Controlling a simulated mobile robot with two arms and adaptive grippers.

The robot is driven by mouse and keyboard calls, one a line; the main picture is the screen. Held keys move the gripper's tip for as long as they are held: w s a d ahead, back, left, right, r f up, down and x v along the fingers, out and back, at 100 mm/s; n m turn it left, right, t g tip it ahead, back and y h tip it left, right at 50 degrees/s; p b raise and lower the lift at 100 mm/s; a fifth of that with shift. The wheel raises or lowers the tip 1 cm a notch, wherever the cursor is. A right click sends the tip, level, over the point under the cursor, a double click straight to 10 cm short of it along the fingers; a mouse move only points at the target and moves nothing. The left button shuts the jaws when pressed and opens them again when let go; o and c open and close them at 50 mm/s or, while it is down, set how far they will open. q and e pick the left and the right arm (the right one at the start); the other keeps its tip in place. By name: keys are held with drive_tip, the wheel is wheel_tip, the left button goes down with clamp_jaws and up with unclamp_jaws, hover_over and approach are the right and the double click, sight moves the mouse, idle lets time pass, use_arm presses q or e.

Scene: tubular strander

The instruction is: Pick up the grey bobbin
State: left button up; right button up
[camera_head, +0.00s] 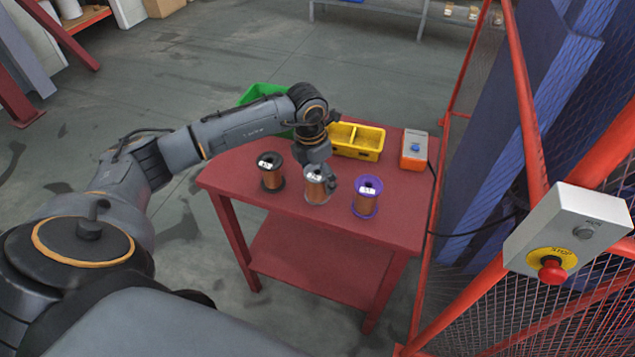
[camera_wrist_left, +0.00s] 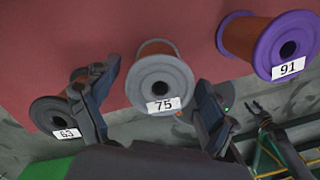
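The grey bobbin (camera_head: 316,186), wound with copper wire, stands upright on the red table (camera_head: 237,180), between a black bobbin (camera_head: 270,172) and a purple bobbin (camera_head: 367,197). My left gripper (camera_head: 318,172) points down over it and hides part of its top. In the left wrist view the grey bobbin (camera_wrist_left: 161,85), labelled 75, shows between the two spread fingers of my left gripper (camera_wrist_left: 152,108). Gaps show on both sides, so the gripper is open and empty. The head view does not show my right gripper; a small dark forked shape (camera_wrist_left: 266,118) in the wrist view may be it.
The black bobbin, labelled 63 (camera_wrist_left: 62,115), is close beside one finger. The purple one is labelled 91 (camera_wrist_left: 272,45). A yellow bin (camera_head: 357,141), a green bin (camera_head: 262,92) and an orange-grey box (camera_head: 414,150) are behind. A red-framed mesh fence (camera_head: 520,310) borders the right.

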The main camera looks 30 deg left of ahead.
use_arm(q)
drive_tip(key=c, duration=1.4)
drive_tip(key=shift+r, duration=0.1)
clamp_jaws()
